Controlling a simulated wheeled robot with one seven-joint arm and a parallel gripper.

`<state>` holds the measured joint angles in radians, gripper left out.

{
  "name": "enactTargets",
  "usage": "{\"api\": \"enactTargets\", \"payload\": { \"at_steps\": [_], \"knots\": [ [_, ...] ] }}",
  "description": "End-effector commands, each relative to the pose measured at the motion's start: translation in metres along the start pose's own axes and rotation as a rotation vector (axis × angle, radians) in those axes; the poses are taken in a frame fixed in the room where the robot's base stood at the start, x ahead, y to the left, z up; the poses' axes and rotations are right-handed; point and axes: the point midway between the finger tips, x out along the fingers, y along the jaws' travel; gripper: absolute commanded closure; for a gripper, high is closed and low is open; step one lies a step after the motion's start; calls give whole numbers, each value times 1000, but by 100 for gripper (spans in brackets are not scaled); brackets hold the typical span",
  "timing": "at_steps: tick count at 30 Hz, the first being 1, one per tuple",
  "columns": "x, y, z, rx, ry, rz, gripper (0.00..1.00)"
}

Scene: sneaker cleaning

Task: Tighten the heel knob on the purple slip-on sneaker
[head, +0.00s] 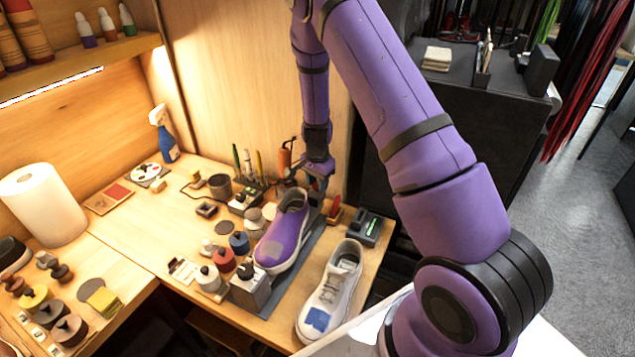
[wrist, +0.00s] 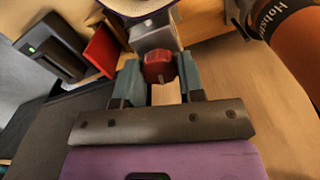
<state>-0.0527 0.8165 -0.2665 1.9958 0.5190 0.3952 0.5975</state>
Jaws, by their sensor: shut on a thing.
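The purple slip-on sneaker (head: 283,236) rests on a dark mat on the bench, its heel toward the back and its toe toward the front. My gripper (head: 319,184) is at its heel end, with the arm reaching down from above. In the wrist view the red heel knob (wrist: 158,66) sits between the two teal fingers of my gripper (wrist: 159,84), which are shut on it. The knob is on a grey metal block (wrist: 153,37) below the sneaker's pale sole edge (wrist: 135,9). The head view does not clearly show the knob.
A white sneaker (head: 332,290) with a blue patch stands to the right. A small dark device (head: 366,229) and a red piece (wrist: 103,50) are close by. An orange bottle (wrist: 295,45) is near the gripper. Several jars crowd the sneaker's left side.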

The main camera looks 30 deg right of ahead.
Motion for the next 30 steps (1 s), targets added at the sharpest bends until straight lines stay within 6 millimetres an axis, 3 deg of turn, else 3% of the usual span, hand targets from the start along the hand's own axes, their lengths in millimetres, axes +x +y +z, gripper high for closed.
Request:
{"api": "enactTargets", "payload": {
  "at_steps": [13,30],
  "knots": [
    [0,0,0,259,0,0,88],
    [0,0,0,311,0,-1,88]
  ]
}}
